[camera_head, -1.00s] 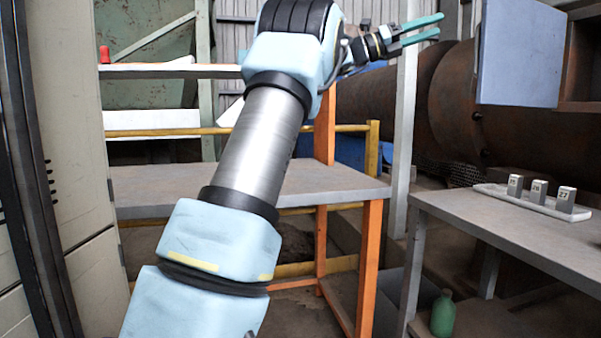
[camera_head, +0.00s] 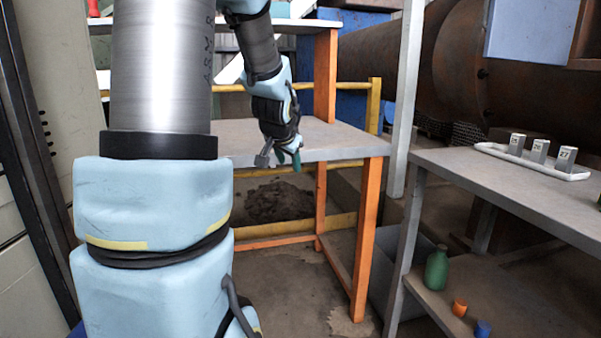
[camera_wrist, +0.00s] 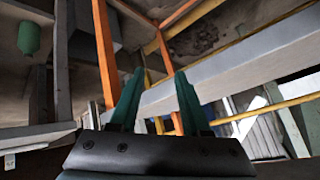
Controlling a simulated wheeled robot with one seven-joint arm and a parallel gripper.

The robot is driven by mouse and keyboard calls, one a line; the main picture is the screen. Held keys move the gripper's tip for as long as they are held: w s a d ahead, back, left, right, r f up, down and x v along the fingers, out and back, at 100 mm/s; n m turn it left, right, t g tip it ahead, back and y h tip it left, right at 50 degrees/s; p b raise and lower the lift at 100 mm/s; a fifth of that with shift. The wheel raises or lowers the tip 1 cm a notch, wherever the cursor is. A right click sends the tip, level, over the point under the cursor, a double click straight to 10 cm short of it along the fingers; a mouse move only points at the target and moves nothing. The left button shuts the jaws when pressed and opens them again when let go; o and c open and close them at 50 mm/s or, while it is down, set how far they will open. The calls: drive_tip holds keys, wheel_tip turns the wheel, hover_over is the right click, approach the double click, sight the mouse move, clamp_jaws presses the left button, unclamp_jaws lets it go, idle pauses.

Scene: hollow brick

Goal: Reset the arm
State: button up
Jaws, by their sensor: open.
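My gripper (camera_head: 288,160) hangs from the folded arm in the head view, pointing down in front of the near edge of the grey-topped table (camera_head: 345,140). In the wrist view its two green fingers (camera_wrist: 157,98) stand apart with nothing between them. The gripper is open and empty. Its contact with the table edge cannot be told from the head view. My upper arm hides much of the left side of the head view.
A grey table at right (camera_head: 470,185) carries a white tray (camera_head: 552,171) with several numbered blocks. Below it are a green bottle (camera_head: 436,268), an orange piece (camera_head: 459,307) and a blue piece (camera_head: 483,328). Orange posts (camera_head: 366,240) support the middle table. Open floor shows beneath it.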

drive_tip(key=s+a+f+n+g, duration=0.25)
drive_tip(key=s+f+g, duration=0.2)
drive_tip(key=s, duration=0.65)
drive_tip(key=s+a+f+n+g, duration=0.1)
drive_tip(key=s+f+n+g, duration=0.4)
drive_tip(key=s, duration=0.7)
wheel_tip(320, 180, up, 17)
drive_tip(key=m+t+p, duration=0.1)
drive_tip(key=t+p, duration=0.1)
drive_tip(key=p, duration=1.6)
drive_tip(key=shift+w+m+y, duration=0.35)
drive_tip(key=shift+w+y, duration=0.05)
